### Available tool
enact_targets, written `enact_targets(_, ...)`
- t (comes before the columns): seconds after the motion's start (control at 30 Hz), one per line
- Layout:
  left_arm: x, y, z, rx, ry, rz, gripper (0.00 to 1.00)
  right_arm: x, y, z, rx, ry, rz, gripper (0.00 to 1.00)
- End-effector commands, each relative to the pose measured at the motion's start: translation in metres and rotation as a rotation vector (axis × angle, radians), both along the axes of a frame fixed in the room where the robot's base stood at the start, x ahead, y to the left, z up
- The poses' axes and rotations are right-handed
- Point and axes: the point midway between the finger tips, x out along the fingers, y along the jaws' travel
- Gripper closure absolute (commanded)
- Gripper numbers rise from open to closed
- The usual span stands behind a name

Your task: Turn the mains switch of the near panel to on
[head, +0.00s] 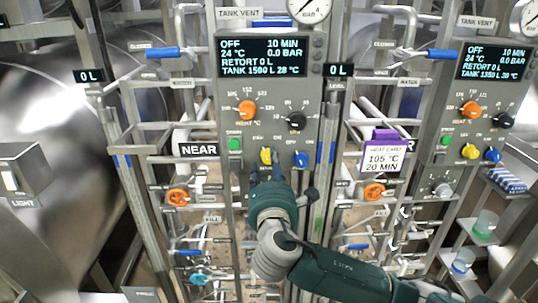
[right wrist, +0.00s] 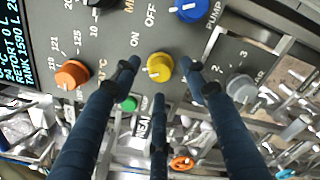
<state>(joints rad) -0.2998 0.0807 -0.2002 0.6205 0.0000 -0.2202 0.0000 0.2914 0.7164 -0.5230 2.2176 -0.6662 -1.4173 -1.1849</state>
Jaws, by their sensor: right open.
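The near panel (head: 225,120) stands in the middle of the head view, beside a NEAR label, and its display (head: 262,57) reads OFF. A yellow knob (head: 266,156) with ON and OFF marked above it sits low on this panel. It also shows in the right wrist view (right wrist: 160,66); its own name is not readable. My right gripper (head: 266,174) is open in front of the yellow knob. In the right wrist view its fingers (right wrist: 160,74) spread to both sides of the knob, with a third finger below; contact cannot be told. My left gripper is out of view.
A blue pump knob (head: 300,158) and a green button (head: 235,144) flank the yellow knob closely. Above are an orange knob (head: 247,110) and a black knob (head: 296,121). A grey knob (right wrist: 240,88) is near the right finger. Pipes and orange valves (head: 178,197) surround the panel.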

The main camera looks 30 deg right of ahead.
Motion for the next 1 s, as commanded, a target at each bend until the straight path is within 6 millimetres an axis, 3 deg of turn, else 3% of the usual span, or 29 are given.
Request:
enact_targets(0.2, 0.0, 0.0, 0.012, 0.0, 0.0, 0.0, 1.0, 0.023, -0.014, 0.002, -0.001, 0.001, -0.001, 0.56)
enact_targets(0.57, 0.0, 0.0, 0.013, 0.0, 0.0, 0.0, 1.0, 0.027, -0.017, 0.0, 0.002, -0.001, 0.0, 0.56)
enact_targets(0.8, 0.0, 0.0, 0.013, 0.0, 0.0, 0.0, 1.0, 0.027, -0.017, 0.0, 0.001, 0.0, -0.001, 1.0)
enact_targets(1.0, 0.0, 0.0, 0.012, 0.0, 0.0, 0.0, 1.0, 0.027, -0.018, 0.0, 0.006, -0.004, -0.001, 1.0)
